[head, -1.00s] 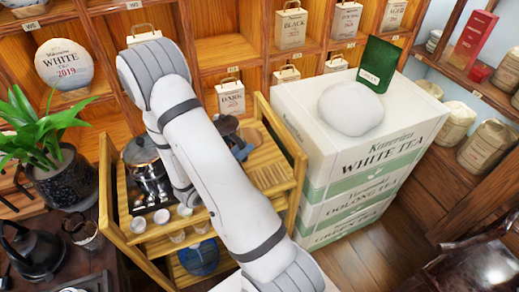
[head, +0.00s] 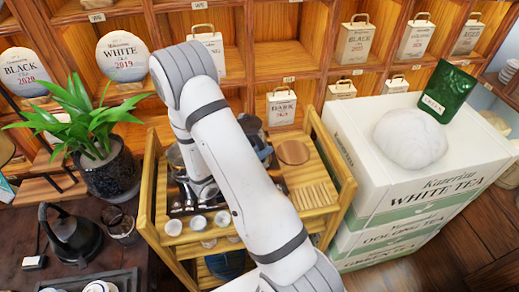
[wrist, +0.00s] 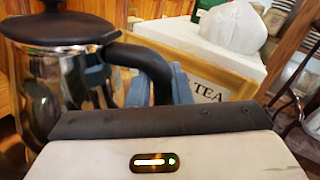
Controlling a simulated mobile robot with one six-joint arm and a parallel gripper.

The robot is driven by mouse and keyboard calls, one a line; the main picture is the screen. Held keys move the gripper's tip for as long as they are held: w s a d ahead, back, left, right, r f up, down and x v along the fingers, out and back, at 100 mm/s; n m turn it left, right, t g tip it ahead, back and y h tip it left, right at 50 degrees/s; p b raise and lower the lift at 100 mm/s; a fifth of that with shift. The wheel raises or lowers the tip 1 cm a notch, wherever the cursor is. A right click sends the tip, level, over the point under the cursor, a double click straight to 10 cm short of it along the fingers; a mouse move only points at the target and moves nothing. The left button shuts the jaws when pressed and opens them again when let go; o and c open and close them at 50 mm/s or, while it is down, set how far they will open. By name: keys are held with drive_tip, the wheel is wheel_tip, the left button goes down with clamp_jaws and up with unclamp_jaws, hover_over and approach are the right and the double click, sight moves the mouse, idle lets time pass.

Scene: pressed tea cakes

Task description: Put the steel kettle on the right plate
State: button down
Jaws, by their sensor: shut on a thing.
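The steel kettle (wrist: 70,85), shiny with a black lid and black handle, fills the left of the wrist view. My gripper (wrist: 158,80) has its blue fingers shut on the handle. In the head view the kettle (head: 249,124) shows only in part behind my arm, with my gripper's blue fingers (head: 262,150) beside it, over the bamboo cart. Its base is hidden, so I cannot tell whether it touches anything. A second shiny pot (head: 175,158) shows partly on the cart's left side. I cannot make out the right plate; my arm covers the cart's middle.
Stacked tea boxes (head: 380,185) stand to the right. A potted plant (head: 112,175) and black kettle (head: 72,238) stand left.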

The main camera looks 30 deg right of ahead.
drive_tip(key=shift+f+b, duration=0.8)
drive_tip(key=shift+f, duration=0.55)
drive_tip(key=shift+s, duration=0.25)
drive_tip(key=shift+f+b, duration=0.6)
drive_tip(key=shift+f, duration=0.05)
idle(0.6)
drive_tip(key=c, duration=1.6)
unclamp_jaws()
drive_tip(key=shift+f, duration=0.1)
drive_tip(key=shift+s+a, duration=0.35)
drive_tip(key=shift+a, duration=1.45)
drive_tip(key=shift+s+a, duration=0.4)
drive_tip(key=shift+a, duration=1.4)
drive_tip(key=shift+s+a, duration=0.35)
drive_tip(key=shift+a, duration=1.45)
